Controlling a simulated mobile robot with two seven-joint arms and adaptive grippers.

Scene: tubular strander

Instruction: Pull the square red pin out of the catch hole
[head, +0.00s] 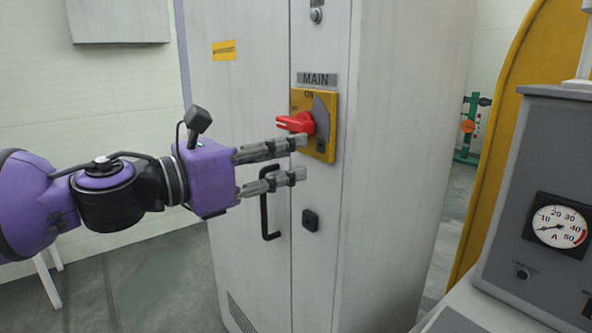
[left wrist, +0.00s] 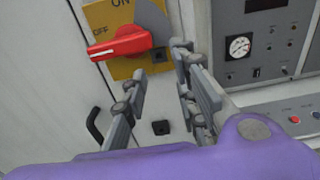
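I cannot make out a square red pin in either view. A red switch handle (head: 300,123) points left on a yellow plate (head: 328,98) marked ON, below a MAIN label on the grey cabinet. The handle also shows in the left wrist view (left wrist: 121,43), near the word OFF. A small dark patch (head: 320,146) lies low on the plate; I cannot tell whether it is a hole. My left gripper (head: 301,158) is open and empty, its fingers just below the handle, apparently not touching it. My right gripper is in neither view.
A black door handle (head: 265,215) is behind and below my left fingers. A small black square fitting (head: 311,220) is on the cabinet front. A grey console with a gauge (head: 558,227) stands at the right, before a yellow curved frame (head: 509,130). Free floor lies at the lower left.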

